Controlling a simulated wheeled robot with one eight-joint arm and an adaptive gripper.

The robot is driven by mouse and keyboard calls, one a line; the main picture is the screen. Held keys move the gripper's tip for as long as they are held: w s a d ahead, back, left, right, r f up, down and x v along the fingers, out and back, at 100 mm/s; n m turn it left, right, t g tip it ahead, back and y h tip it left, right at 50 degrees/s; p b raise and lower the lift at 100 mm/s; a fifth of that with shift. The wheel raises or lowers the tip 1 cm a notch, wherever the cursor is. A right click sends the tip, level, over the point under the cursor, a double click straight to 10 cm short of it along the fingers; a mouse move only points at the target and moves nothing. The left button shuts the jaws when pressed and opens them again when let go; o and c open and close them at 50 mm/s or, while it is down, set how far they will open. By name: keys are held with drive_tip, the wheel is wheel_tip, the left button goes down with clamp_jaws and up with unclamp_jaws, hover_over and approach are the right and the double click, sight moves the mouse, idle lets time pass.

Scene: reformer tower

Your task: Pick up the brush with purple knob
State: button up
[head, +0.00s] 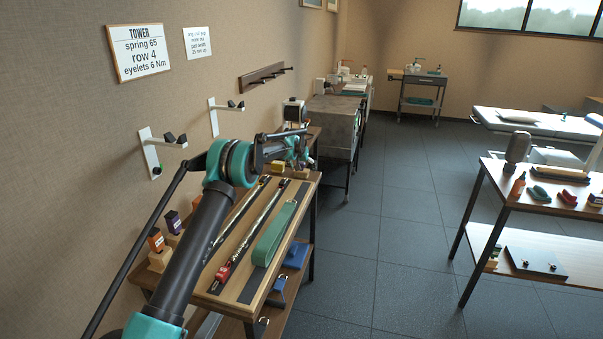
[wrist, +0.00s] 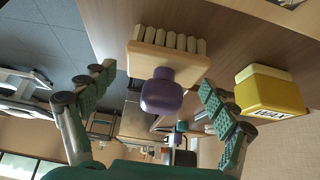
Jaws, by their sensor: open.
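The brush with purple knob (wrist: 143,60) shows in the wrist view, upper middle. It has a pale wooden block, a row of cream bristles and a round purple knob facing my camera. My gripper (wrist: 157,80) is open, with one green-padded finger to the left of the brush and one to the right. Neither finger is visibly closed on it. In the head view my gripper (head: 299,148) is over the far end of the wooden bench at the wall; I cannot clearly make out the brush there.
A yellow wax block (wrist: 268,92) is close by the right finger in the wrist view. The bench (head: 230,287) holds rails, a green strap (head: 274,235) and small blocks. A grey cabinet (head: 333,125) stands beyond it. The floor to the right is clear up to another table (head: 540,205).

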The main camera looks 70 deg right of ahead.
drive_tip(key=c, duration=1.3)
drive_tip(key=shift+r, duration=0.1)
wheel_tip(320, 180, up, 20)
drive_tip(key=shift+f, duration=0.1)
drive_tip(key=o, duration=0.7)
drive_tip(key=shift+c, duration=0.2)
drive_tip(key=c, duration=0.5)
drive_tip(key=shift+s, duration=0.1)
